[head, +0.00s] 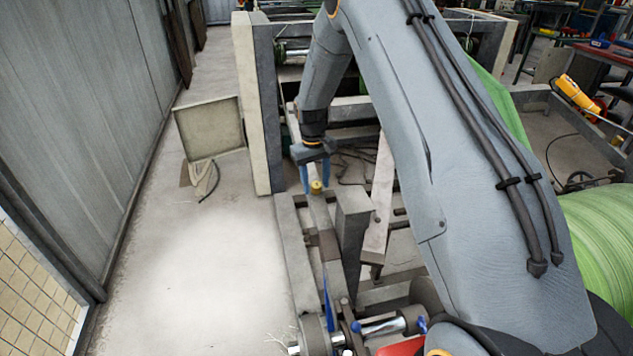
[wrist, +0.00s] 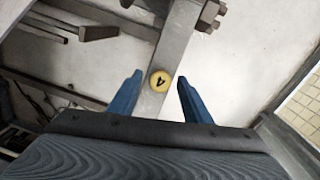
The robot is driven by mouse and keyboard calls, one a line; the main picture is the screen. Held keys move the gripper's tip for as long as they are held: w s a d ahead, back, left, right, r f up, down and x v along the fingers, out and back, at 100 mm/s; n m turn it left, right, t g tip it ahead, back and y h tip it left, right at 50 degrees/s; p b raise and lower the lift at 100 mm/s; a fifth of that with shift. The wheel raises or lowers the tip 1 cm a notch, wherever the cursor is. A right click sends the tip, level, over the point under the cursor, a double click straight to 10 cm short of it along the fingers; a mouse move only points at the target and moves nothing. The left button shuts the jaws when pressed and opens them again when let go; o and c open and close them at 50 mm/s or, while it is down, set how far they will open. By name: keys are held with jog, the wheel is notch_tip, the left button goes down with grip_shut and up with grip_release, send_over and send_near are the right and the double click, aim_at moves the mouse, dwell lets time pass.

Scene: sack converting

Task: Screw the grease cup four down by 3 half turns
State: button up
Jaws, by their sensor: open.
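The grease cup four is a small round yellow cap marked 4 (wrist: 160,81), seated on a grey steel bar (wrist: 170,50) of the machine frame. It also shows as a yellow spot (head: 316,187) in the head view. My gripper (wrist: 156,84) has two blue fingers, spread apart, one on each side of the cup. Clear gaps show between the cup and both fingers in the wrist view. In the head view my gripper (head: 316,190) points down at the cup. I cannot tell how far the fingertips reach down beside it.
A grey upright block (head: 352,225) stands just right of the cup. A square panel box (head: 209,128) is at the left of the frame. Large green rolls (head: 603,235) lie at the right. The pale floor (head: 205,270) at left is clear, bounded by a wall.

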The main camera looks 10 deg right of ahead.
jog(key=c, duration=1.1)
jog(key=shift+o, duration=0.2)
